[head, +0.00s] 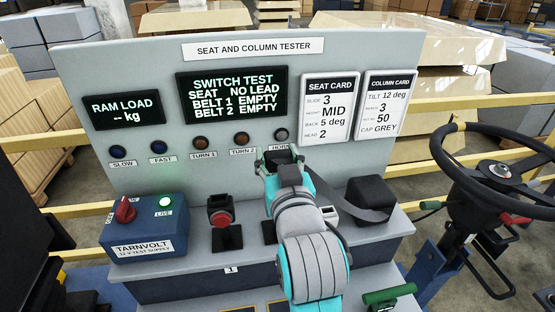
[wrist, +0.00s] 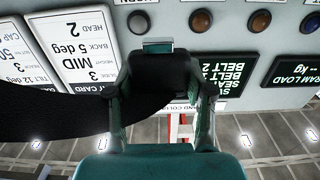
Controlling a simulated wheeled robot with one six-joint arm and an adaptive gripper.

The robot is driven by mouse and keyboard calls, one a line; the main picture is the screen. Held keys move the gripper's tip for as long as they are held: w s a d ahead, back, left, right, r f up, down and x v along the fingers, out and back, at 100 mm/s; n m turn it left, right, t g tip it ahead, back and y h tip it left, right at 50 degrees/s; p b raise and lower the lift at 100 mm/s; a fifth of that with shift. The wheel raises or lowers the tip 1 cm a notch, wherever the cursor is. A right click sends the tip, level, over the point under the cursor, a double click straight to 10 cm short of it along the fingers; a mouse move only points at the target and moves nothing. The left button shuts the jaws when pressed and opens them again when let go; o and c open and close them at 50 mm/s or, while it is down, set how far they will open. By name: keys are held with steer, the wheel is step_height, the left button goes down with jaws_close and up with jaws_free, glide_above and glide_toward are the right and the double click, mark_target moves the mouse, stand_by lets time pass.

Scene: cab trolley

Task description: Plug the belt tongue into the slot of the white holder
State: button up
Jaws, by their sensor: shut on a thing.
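My gripper (head: 279,160) is raised in front of the tester panel, just below the row of lamps. In the wrist view my gripper (wrist: 163,85) is shut on the black body of the belt tongue (wrist: 160,70), whose short metal end points away from my fingers. The black belt (head: 350,207) runs from my gripper down to the black box on the right; in the wrist view the belt (wrist: 55,120) sweeps left. A white holder (head: 328,214) stands on the shelf beside my arm, partly hidden by it; its slot is not clear. The tongue is well above the shelf.
A red-buttoned buckle (head: 221,219) stands left of my arm. The blue test supply (head: 145,230) is at the far left, lit green. The black box (head: 371,195) is right. The screen (head: 232,95) reads both belts empty. A steering wheel (head: 495,170) stands far right.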

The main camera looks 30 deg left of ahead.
steer(key=shift+r, duration=0.4)
jaws_close()
glide_above(327, 213)
steer(key=w, duration=0.1)
step_height(327, 213, down, 8)
steer(key=shift+r, duration=0.15)
steer(key=shift+f, duration=2.9)
steer(key=shift+f, duration=0.5)
steer(key=o, duration=1.5)
jaws_free()
steer(key=v, duration=1.2)
